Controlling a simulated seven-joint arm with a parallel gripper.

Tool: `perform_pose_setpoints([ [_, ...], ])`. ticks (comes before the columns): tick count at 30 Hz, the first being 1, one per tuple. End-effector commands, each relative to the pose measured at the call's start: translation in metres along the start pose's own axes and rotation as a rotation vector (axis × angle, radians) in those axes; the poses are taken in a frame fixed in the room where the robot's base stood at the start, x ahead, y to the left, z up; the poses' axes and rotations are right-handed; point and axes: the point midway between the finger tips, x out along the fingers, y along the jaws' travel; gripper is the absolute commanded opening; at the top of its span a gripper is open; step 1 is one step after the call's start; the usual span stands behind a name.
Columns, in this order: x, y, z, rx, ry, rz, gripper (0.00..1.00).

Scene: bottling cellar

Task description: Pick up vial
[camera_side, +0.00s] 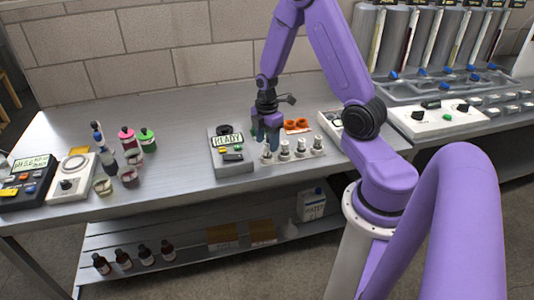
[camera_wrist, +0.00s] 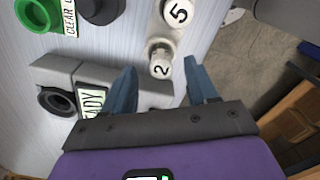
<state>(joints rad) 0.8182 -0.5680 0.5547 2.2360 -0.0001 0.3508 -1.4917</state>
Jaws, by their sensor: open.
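Several small pale vials with round caps stand in a row on the bench in the side view, and the leftmost vial (camera_side: 267,152) is just below my gripper (camera_side: 266,137). In the wrist view, a white vial marked "2" (camera_wrist: 160,55) stands ahead of and between the two fingertips of my gripper (camera_wrist: 163,76). Another vial marked "5" (camera_wrist: 178,13) stands beyond it. My gripper is open, with its blue fingers apart and nothing held. I cannot tell from the views whether the fingers touch the vial.
A grey instrument reading "READY" (camera_side: 231,163) stands close to the left of my gripper; it also shows in the wrist view (camera_wrist: 60,75). Orange rings (camera_side: 297,126) lie behind the vials. Bottles and meters stand farther left. The bench between is clear.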

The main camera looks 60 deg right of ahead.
Motion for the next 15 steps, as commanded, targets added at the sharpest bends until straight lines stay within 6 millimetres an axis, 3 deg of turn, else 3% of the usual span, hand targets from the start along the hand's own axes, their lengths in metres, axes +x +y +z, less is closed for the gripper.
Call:
perform_pose_setpoints([
  [6,0.024,-0.001,0.0,-0.001,0.0,-0.001,0.58],
  [15,0.029,-0.001,0.0,0.0,0.0,0.001,0.58],
])
